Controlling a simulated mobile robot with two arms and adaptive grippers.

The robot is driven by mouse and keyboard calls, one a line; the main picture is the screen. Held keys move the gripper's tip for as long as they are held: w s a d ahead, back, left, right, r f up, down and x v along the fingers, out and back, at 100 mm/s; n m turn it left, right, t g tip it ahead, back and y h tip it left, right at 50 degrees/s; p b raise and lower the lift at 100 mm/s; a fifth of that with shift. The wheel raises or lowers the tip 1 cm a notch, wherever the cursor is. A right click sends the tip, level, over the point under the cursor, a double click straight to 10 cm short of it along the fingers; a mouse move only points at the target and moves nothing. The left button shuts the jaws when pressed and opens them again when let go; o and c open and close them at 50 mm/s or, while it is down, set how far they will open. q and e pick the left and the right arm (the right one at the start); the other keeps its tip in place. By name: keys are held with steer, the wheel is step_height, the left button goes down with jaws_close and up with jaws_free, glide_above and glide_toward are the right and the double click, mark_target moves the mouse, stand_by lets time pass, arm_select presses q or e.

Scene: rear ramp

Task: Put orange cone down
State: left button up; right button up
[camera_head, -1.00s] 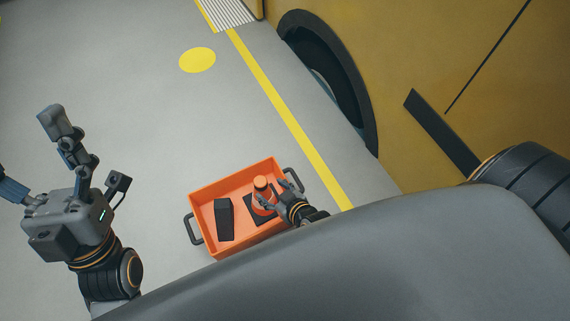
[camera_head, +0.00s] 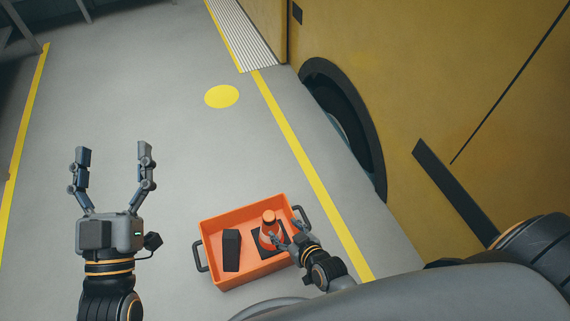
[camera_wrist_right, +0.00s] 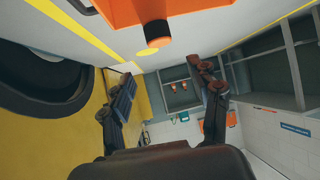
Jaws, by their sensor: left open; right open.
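The orange cone (camera_head: 269,217) stands upright on its dark square base inside an orange crate (camera_head: 212,275), at the crate's right side. My right gripper (camera_head: 288,232) is open at the crate's right edge, close beside the cone. I cannot tell in the head view whether a finger touches the cone. My left gripper (camera_head: 114,160) is open and empty over the floor, left of the crate.
A black block (camera_head: 231,250) stands in the crate, left of the cone. A yellow vehicle (camera_head: 470,90) with a dark wheel arch (camera_head: 345,120) stands to the right. A yellow floor line (camera_head: 300,145) runs between crate and vehicle. Floor left of the crate is clear.

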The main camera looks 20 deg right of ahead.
steer(key=w+r+t+y, duration=0.1)
steer(key=w+r+t, duration=0.2)
steer(key=r, duration=1)
steer(key=w+r+t, duration=0.3)
steer(key=r, duration=0.9)
steer(key=s+r+t+y, duration=0.1)
steer(key=s+r+t, duration=0.1)
steer(key=r, duration=0.8)
steer(key=s+r+t+y, duration=0.1)
steer(key=s+r+t, duration=0.1)
steer(key=r, duration=0.9)
steer(key=shift+s+a+t, duration=0.2)
steer(key=shift+s+t, duration=0.15)
steer(key=shift+t, duration=0.05)
